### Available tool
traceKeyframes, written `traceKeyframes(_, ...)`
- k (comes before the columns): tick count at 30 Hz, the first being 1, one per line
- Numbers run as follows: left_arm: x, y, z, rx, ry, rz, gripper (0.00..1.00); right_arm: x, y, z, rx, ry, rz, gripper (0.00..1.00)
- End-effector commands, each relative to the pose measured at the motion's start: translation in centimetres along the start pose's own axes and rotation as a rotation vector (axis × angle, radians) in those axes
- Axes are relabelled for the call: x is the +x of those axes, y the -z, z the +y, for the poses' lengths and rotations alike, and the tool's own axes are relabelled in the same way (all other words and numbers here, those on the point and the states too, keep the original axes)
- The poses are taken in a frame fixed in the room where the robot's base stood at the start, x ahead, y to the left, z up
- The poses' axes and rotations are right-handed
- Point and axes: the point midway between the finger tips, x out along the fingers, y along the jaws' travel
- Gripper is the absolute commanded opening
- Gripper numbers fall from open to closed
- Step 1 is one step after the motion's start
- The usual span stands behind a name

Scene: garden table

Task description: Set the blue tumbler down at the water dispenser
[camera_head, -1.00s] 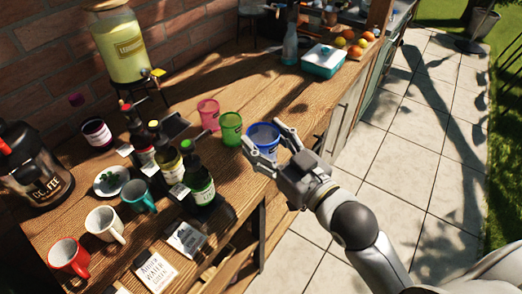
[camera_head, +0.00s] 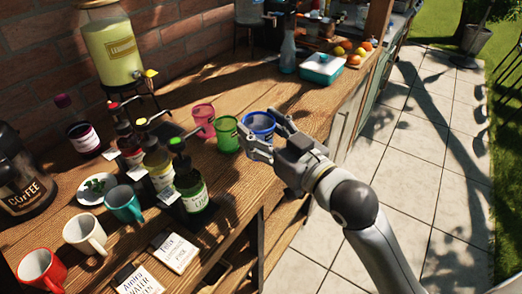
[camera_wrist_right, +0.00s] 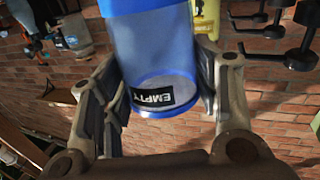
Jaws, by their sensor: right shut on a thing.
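The blue tumbler (camera_head: 260,121) is between the fingers of my right gripper (camera_head: 262,138), beside the green cup and near the table's front edge. In the right wrist view the tumbler (camera_wrist_right: 155,55) fills the space between the fingers, with a dark label reading EMPTY upside down. I cannot tell its exact height over the table. A glass dispenser (camera_head: 112,48) with yellow liquid and a yellow tap (camera_head: 151,73) stands on a dark stand at the upper left; its label is too small to read. No other tapped dispenser is clear. My left gripper is out of view.
A green cup (camera_head: 227,139) and a pink cup (camera_head: 202,116) stand left of the tumbler. Several pump bottles (camera_head: 192,192), mugs (camera_head: 86,232) and a coffee container (camera_head: 25,180) crowd the left. A teal box (camera_head: 321,67) stands at the back. Bare wood (camera_head: 215,80) lies behind the cups.

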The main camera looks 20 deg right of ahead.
Motion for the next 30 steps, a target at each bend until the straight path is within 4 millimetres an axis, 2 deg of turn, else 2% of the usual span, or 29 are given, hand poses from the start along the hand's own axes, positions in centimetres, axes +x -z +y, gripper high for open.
traceKeyframes(6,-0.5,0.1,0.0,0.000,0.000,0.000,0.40,3.9,-2.2,2.9,0.000,-0.002,-0.002,0.29)
traceKeyframes(9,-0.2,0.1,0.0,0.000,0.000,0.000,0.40,5.0,-4.5,3.6,0.000,-0.002,-0.006,0.29)
traceKeyframes(12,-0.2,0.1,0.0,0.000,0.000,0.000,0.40,5.9,-5.7,4.2,0.001,0.000,-0.003,0.29)
traceKeyframes(20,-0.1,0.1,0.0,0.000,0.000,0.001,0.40,7.0,-7.3,4.9,0.001,0.001,-0.001,0.29)
traceKeyframes(23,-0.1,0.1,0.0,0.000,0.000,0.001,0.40,7.7,-8.6,5.4,0.000,-0.001,-0.004,0.29)
traceKeyframes(25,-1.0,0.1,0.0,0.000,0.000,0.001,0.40,7.6,-9.3,5.2,0.002,0.000,-0.005,0.29)
traceKeyframes(30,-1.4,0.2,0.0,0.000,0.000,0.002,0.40,7.5,-10.7,5.1,0.000,0.000,-0.001,0.29)
